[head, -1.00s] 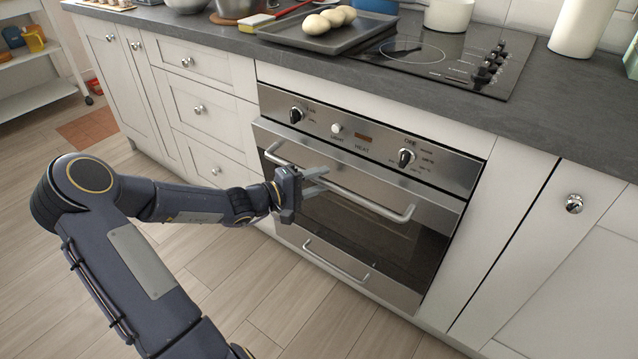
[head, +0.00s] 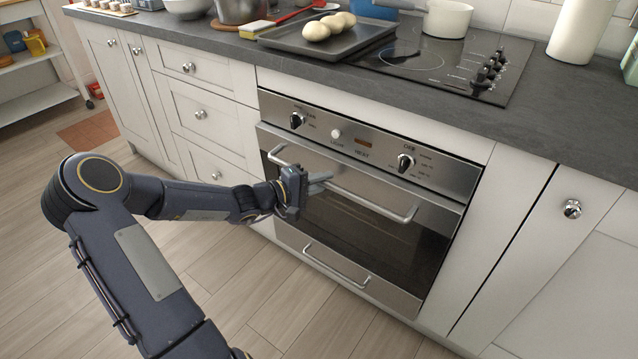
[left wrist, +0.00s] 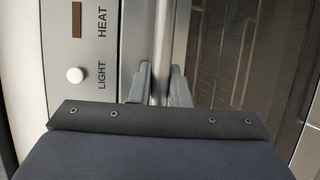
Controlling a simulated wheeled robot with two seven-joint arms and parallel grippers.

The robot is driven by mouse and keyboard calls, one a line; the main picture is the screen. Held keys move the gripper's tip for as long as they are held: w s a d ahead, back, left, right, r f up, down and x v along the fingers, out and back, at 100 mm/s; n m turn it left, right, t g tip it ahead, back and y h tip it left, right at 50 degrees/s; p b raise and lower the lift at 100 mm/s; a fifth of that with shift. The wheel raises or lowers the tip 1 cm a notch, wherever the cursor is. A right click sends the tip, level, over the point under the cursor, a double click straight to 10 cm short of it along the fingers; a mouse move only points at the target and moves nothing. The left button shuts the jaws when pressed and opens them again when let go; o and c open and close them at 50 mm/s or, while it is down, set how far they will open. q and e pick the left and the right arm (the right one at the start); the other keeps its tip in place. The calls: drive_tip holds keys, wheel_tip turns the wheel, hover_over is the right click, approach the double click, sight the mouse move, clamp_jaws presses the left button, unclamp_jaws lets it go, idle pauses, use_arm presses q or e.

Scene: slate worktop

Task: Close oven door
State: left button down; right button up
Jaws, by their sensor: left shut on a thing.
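The oven door (head: 400,245) is a steel-framed dark glass door below the control panel. It stands almost upright, and its top edge looks slightly proud of the panel; I cannot tell whether a small gap is left. Its bar handle (head: 375,204) runs along the top. My left gripper (head: 322,184) is at the left half of the handle, shut on it. In the left wrist view the handle (left wrist: 164,35) passes between the two fingers (left wrist: 160,86). The glass (left wrist: 235,50) shows to the right there. My right gripper is out of view.
The control panel (head: 365,150) with knobs is just above the door. A lower drawer handle (head: 335,266) is below. The worktop (head: 560,130) carries a tray (head: 290,42) with pale round items, a hob (head: 440,65) and a white pot (head: 447,18). The floor in front is clear.

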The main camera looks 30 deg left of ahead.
use_arm(q)
drive_tip(key=shift+w+d+r+g+p, duration=0.1)
drive_tip(key=shift+w+r+g+p, duration=0.1)
drive_tip(key=shift+w, duration=0.35)
drive_tip(key=shift+w+r+g+p, duration=0.1)
drive_tip(key=shift+w+g+p, duration=0.1)
drive_tip(key=shift+w, duration=0.35)
drive_tip(key=c, duration=1.8)
unclamp_jaws()
drive_tip(key=shift+w, duration=0.1)
drive_tip(key=o, duration=0.4)
drive_tip(key=shift+w, duration=0.15)
drive_tip(key=shift+o, duration=0.2)
